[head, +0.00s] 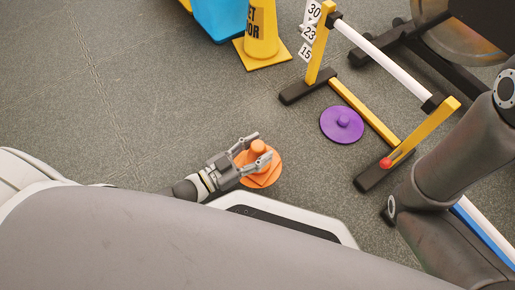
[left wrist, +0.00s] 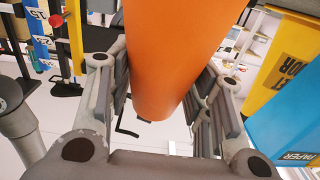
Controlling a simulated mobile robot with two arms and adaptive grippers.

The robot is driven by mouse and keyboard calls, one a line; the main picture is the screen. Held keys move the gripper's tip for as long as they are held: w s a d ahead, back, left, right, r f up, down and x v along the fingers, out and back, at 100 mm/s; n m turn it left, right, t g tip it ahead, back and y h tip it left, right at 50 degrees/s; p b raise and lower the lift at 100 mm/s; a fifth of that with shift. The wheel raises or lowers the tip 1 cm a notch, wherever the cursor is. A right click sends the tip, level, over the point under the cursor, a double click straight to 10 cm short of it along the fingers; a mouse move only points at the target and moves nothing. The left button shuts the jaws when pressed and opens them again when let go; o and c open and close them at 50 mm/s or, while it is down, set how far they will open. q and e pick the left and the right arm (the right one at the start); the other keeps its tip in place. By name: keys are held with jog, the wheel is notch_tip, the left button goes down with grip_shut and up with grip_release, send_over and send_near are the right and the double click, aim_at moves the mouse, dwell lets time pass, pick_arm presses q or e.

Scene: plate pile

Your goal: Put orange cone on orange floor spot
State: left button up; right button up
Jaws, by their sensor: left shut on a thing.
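The orange cone (head: 258,148) stands between the fingers of my left gripper (head: 263,146), which is shut on it. In the left wrist view the cone (left wrist: 175,50) fills the space between the two fingers. The orange floor spot (head: 270,174) is a flat disc on the floor under the cone and gripper, partly covered by them. The cone appears roughly upright over the spot; whether its base touches the spot cannot be told. My right gripper is not in view.
A purple disc with a knob (head: 335,131) lies on the floor near a yellow-post hurdle (head: 365,112). A yellow wet floor cone (head: 262,35) and a blue bin (head: 217,18) stand at the top. The grey floor at left is clear.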

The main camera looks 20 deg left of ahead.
pick_arm(q)
jog(key=o, duration=1.4)
jog(key=shift+f, duration=0.1)
